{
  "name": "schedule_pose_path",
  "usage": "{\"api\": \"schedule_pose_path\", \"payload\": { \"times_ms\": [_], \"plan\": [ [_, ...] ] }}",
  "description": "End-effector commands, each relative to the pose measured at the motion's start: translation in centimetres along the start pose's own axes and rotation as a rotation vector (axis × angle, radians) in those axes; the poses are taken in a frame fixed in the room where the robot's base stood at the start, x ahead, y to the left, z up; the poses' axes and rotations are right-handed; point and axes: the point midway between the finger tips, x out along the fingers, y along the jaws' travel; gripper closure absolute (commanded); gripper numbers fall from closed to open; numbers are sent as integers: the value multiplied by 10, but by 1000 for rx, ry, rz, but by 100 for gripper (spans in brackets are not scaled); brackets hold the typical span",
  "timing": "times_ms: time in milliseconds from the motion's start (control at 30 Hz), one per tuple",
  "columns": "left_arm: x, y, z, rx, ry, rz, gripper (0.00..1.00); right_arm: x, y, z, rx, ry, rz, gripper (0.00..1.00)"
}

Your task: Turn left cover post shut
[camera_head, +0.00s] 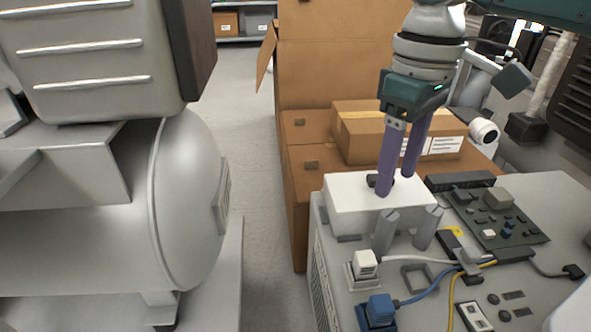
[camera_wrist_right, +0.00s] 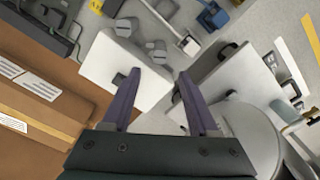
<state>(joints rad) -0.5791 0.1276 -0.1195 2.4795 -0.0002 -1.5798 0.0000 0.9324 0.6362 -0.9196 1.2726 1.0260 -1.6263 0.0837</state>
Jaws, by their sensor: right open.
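The white cover box (camera_head: 345,205) stands on the grey control panel at the right. Two grey cylindrical posts rise at its front edge: the left post (camera_head: 384,235) and the right post (camera_head: 428,230). My right gripper (camera_head: 396,184) points down over the cover, its purple fingers apart and nothing between them. A small dark knob on the cover is partly hidden behind one finger. The wrist view shows the cover (camera_wrist_right: 105,62) beneath the open fingers, the dark knob (camera_wrist_right: 120,80) beside one fingertip, and the posts beyond. My left gripper is not in view.
A white plug (camera_head: 365,264), a blue plug (camera_head: 378,310) and cables (camera_head: 430,285) lie in front of the posts. A circuit board (camera_head: 497,218) lies to the right. Cardboard boxes (camera_head: 365,135) stand behind. A large grey tank (camera_head: 190,200) fills the left.

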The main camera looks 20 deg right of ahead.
Motion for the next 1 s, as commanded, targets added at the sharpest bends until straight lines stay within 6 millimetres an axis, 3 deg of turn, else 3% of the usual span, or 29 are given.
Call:
{"api": "schedule_pose_path", "payload": {
  "times_ms": [167, 600, 1000],
  "plan": [
    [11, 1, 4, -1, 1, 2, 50, 15, 1, 0, 2, -2, 1, 40],
    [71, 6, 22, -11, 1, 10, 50, 92, 0, 0, 1, -1, 1, 40],
    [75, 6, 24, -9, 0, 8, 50, 98, 0, 0, 0, 0, 1, 42]
  ]
}}
